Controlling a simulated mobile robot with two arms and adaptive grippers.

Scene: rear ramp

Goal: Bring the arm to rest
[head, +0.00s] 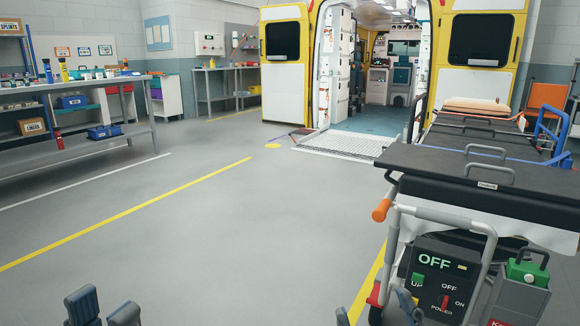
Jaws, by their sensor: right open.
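My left gripper (103,309) shows at the bottom left edge of the head view. Its two dark blue-grey fingers stand apart with bare floor between them, and nothing is held. My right gripper (374,311) shows at the bottom edge, right of the middle, in front of the stretcher's near end. Its fingertips are apart, one low near the yellow floor line and one in front of the control box. I see nothing held in it. The rest of both arms is out of view.
A stretcher (420,163) with an orange-tipped handle fills the right side. Its control box (437,283) reads OFF. An ambulance (285,55) stands open behind, with its ramp (335,145) down. A workbench (100,85) stands left. The middle floor (220,235) is clear.

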